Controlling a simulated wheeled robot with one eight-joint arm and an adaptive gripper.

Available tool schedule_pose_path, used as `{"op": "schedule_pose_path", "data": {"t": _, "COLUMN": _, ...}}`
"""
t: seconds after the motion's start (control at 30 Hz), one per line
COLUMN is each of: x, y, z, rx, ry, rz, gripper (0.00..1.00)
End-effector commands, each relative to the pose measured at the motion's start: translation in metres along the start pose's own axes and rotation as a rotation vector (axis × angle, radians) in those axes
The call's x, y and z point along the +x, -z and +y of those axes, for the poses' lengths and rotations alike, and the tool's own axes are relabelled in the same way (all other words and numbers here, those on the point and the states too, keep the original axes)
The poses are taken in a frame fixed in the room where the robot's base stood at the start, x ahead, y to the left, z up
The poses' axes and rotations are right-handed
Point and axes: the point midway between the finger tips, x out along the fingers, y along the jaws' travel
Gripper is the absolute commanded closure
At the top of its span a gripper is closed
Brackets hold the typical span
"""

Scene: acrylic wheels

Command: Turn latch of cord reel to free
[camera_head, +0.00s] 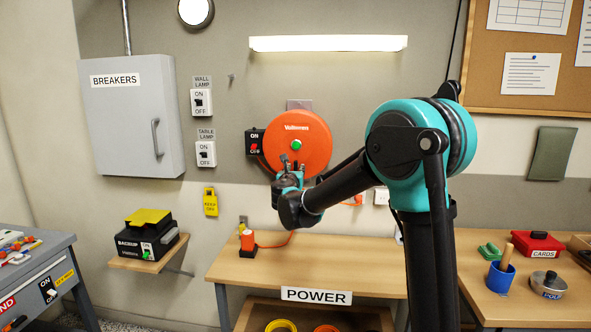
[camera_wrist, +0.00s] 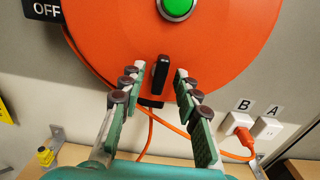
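The cord reel (camera_head: 297,135) is a round orange disc on the wall with a green button (camera_head: 296,145) at its centre. In the wrist view the reel (camera_wrist: 110,30) fills the upper part. Its latch, a small black upright lever (camera_wrist: 160,76), sits below the green button (camera_wrist: 177,8). My gripper (camera_wrist: 161,70) is open, with one finger to each side of the latch and a gap on both sides. In the head view my gripper (camera_head: 291,163) is in front of the reel's lower part and partly hides the latch area.
A black ON/OFF switch box (camera_head: 255,142) is at the reel's left. An orange cord (camera_wrist: 172,126) hangs below the reel to a plug (camera_wrist: 239,126) in socket B. A wooden table (camera_head: 330,261) stands below, with an orange object (camera_head: 247,240) on it.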

Motion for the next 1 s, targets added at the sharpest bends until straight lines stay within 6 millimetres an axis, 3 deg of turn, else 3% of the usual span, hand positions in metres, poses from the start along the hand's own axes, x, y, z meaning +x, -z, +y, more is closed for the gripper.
{"op": "schedule_pose_path", "data": {"t": 0.03, "x": -0.0001, "y": 0.0000, "z": 0.0000, "rx": 0.000, "ry": 0.000, "rz": 0.000, "gripper": 0.76}}
{"op": "schedule_pose_path", "data": {"t": 0.23, "x": -0.0002, "y": 0.0000, "z": 0.0000, "rx": 0.000, "ry": 0.000, "rz": 0.000, "gripper": 1.00}}
{"op": "schedule_pose_path", "data": {"t": 0.53, "x": -0.0003, "y": 0.0001, "z": 0.0000, "rx": -0.029, "ry": 0.000, "rz": 0.000, "gripper": 1.00}}
{"op": "schedule_pose_path", "data": {"t": 0.8, "x": -0.0004, "y": 0.0001, "z": -0.0001, "rx": -0.322, "ry": 0.000, "rz": 0.000, "gripper": 1.00}}
{"op": "schedule_pose_path", "data": {"t": 1.0, "x": -0.0004, "y": 0.0001, "z": -0.0001, "rx": -0.403, "ry": 0.000, "rz": 0.000, "gripper": 1.00}}
